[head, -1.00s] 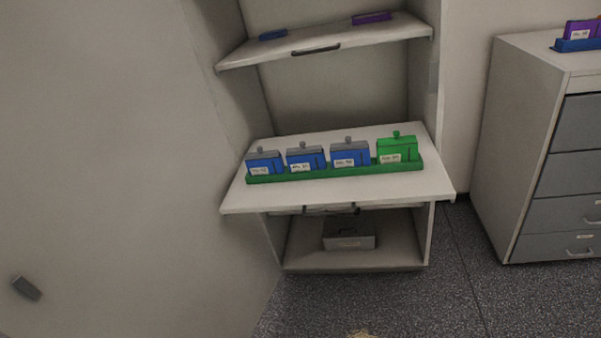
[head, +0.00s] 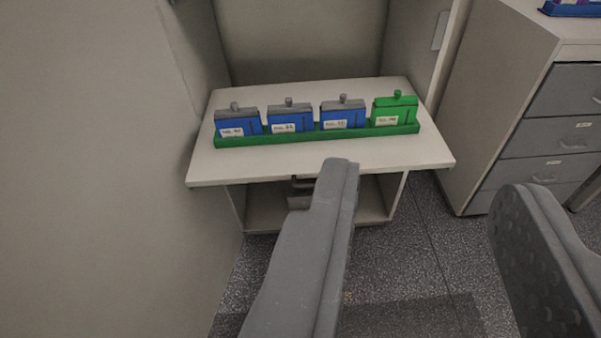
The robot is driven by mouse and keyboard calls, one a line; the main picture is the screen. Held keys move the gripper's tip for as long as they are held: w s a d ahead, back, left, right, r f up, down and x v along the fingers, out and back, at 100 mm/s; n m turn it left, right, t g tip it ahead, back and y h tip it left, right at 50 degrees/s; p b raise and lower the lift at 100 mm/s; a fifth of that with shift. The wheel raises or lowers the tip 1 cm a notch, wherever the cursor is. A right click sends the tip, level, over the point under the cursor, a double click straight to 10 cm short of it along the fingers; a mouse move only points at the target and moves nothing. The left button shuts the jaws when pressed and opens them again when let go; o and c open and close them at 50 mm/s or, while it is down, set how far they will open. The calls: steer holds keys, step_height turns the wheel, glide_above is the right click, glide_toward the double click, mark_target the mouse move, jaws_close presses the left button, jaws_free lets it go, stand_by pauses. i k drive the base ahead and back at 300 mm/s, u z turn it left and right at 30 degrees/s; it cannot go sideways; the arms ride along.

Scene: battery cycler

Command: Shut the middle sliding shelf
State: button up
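The middle sliding shelf (head: 255,162) is a white board that stands pulled out of its cabinet. It carries a green tray (head: 232,142) with several battery blocks, blue ones with grey tops (head: 290,121) and a green one (head: 395,110) at the right end. A dark handle (head: 302,183) shows under the front edge, partly hidden by my left finger. My gripper (head: 430,180) is open and empty, its two fingers wide apart in front of the shelf. In the picture, the left fingertip overlaps the shelf's front edge; I cannot tell if it touches.
The cabinet's lower compartment (head: 262,212) holds a grey object, mostly hidden. A grey drawer unit (head: 490,110) stands at the right, with a blue tray (head: 572,9) on top. A pale panel (head: 95,170) fills the left. Speckled floor (head: 395,275) is clear in front.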

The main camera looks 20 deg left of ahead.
mark_target(419, 145)
steer(key=u, duration=0.15)
steer(key=i, duration=1)
steer(key=z, duration=0.05)
